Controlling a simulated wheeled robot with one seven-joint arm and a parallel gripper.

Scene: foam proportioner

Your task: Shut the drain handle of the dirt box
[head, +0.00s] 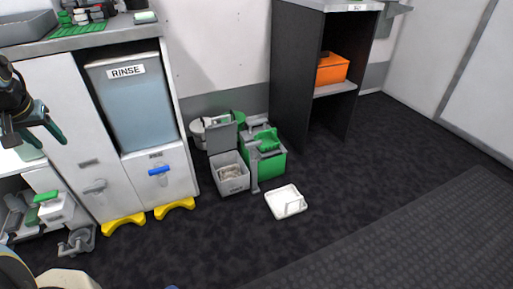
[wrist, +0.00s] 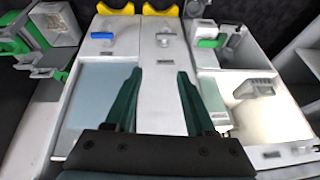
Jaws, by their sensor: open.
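The white cabinet front has a blue lever handle (head: 158,170) under the RINSE bin and a grey lever handle (head: 95,187) on the panel to its left. A green handle (head: 47,196) sits on a white box further left. The wrist view shows the blue handle (wrist: 102,35), the grey handle (wrist: 165,36) and the green one (wrist: 211,42). The labels by them are too small to read, so I cannot tell which belongs to the dirt box. My gripper (wrist: 158,72) is open and empty, apart from all handles. In the head view my gripper (head: 50,137) is at the left edge.
The RINSE bin (head: 135,105) sits in the cabinet. Yellow feet (head: 123,224) stick out below. A grey bin (head: 230,175), a green box (head: 268,163) and a white tray (head: 286,202) stand on the floor to the right. The dark floor in front is mostly clear.

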